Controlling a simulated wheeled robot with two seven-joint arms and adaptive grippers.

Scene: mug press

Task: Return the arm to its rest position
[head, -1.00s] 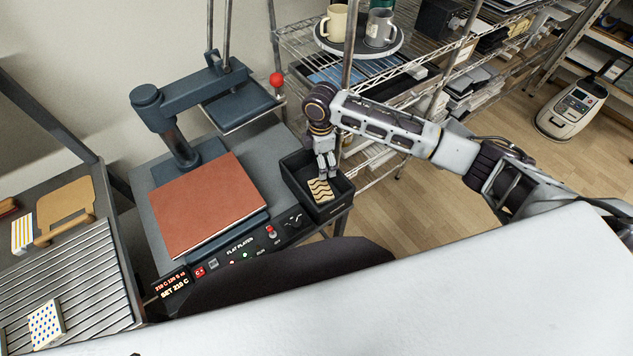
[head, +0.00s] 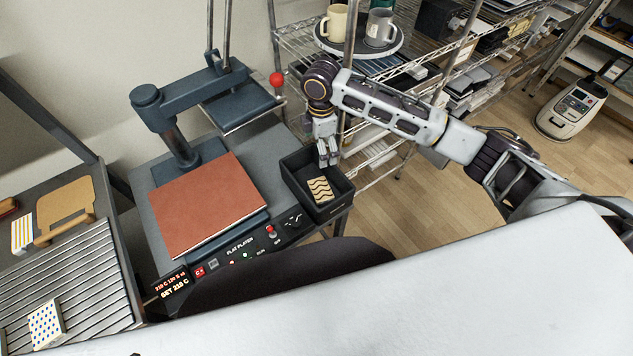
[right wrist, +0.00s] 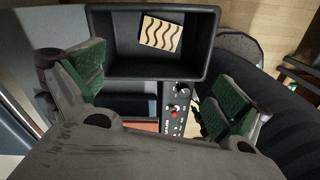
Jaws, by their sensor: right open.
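My right gripper (head: 328,161) hangs fingers down above the back right part of the black bin (head: 346,188). In the right wrist view its two green-padded fingers (right wrist: 150,95) are wide apart with nothing between them. A wavy-striped tan block (head: 320,190) lies in the bin, apart from the fingers; it also shows in the right wrist view (right wrist: 160,33). My right arm reaches in from the right, its elbow over the floor in front of the wire shelf. My left gripper is not in view.
The flat press (head: 168,110) with a red ball handle (head: 276,79) and a brown pad (head: 205,203) stands left of the bin. The wire shelf (head: 292,45) behind carries a round tray (head: 335,47) with mugs. Open floor (head: 430,220) lies to the right.

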